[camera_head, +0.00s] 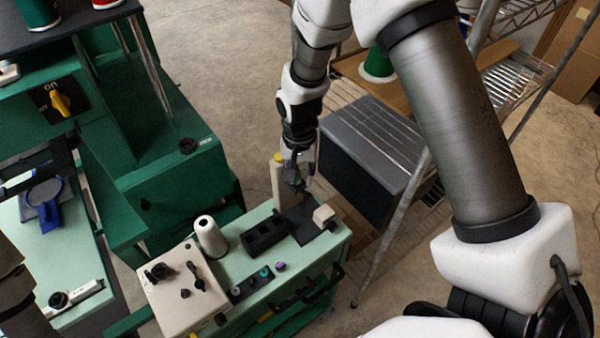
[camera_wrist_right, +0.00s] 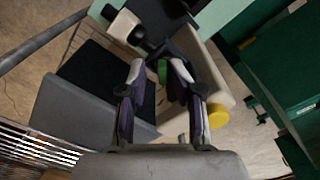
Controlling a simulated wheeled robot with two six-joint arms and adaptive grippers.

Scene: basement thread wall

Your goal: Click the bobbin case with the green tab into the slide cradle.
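My right gripper (camera_head: 298,186) reaches down over the far end of the green bench, close beside a cream post. In the right wrist view its two fingers (camera_wrist_right: 160,70) stand a little apart. A green piece (camera_wrist_right: 162,72), which looks like the green tab, shows between them, nearer the right finger. The body of its bobbin case is hidden or too dark to make out, and I cannot tell if the fingers grip it. A dark plate (camera_head: 304,222), possibly part of the slide cradle, lies below the gripper. My left gripper is out of view.
The cream post (camera_head: 278,186) has a yellow knob (camera_wrist_right: 218,116). A cream block (camera_head: 323,215), a black holder (camera_head: 264,236), a thread cone (camera_head: 210,238) and a dark strip with teal and purple pieces (camera_head: 250,285) share the bench. A wire rack with a grey box (camera_head: 370,150) stands close right.

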